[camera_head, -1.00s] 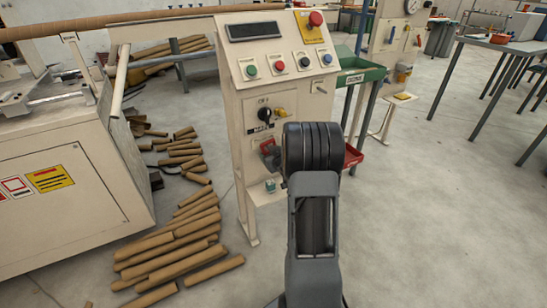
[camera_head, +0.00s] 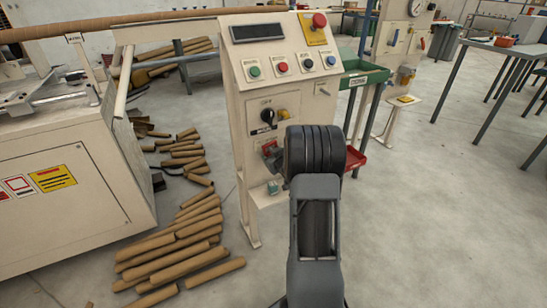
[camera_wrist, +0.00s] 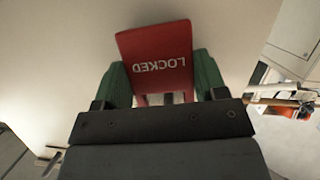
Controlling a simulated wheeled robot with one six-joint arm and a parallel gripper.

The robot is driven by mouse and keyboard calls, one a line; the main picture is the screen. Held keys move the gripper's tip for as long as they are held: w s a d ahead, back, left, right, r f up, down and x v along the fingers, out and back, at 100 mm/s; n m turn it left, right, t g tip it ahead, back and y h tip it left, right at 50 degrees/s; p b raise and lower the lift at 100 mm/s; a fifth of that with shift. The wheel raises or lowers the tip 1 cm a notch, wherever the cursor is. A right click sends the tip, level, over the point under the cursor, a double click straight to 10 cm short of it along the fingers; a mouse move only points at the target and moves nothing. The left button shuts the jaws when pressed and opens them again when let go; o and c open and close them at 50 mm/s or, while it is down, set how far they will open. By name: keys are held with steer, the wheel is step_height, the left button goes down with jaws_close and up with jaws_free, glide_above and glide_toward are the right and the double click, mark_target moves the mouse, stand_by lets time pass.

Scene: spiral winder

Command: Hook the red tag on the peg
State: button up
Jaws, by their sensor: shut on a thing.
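The red tag (camera_wrist: 160,66), marked LOCKED and upside down in the wrist view, stands between the green finger pads of my gripper (camera_wrist: 166,84). The gripper is shut on its lower part, and a pale surface fills the background behind it. In the head view my own dark wrist hides the gripper and the tag. A small peg (camera_head: 322,90) sticks out from the right side of the cream control panel (camera_head: 240,110), above my wrist in the picture. I cannot tell the distance from tag to peg.

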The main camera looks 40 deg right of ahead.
steer(key=o, duration=1)
steer(key=shift+s, duration=0.1)
steer(key=p+v, duration=0.3)
steer(key=v, duration=1)
steer(key=shift+s+p, duration=0.35)
steer(key=a+r+g+p, duration=0.2)
steer(key=a+r+p, duration=0.4)
steer(key=r, duration=0.4)
steer(key=a+r+g+p, duration=0.2)
steer(key=a+r+p, duration=0.1)
steer(key=r+p, duration=0.65)
steer(key=s+a+r+g+y+p, duration=0.3)
steer(key=s+a+r+g+p, duration=0.3)
steer(key=s+a+r+p, duration=0.6)
steer(key=shift+s+a+r, duration=1.15)
steer(key=shift+a+r, duration=1.05)
steer(key=shift+a, duration=0.2)
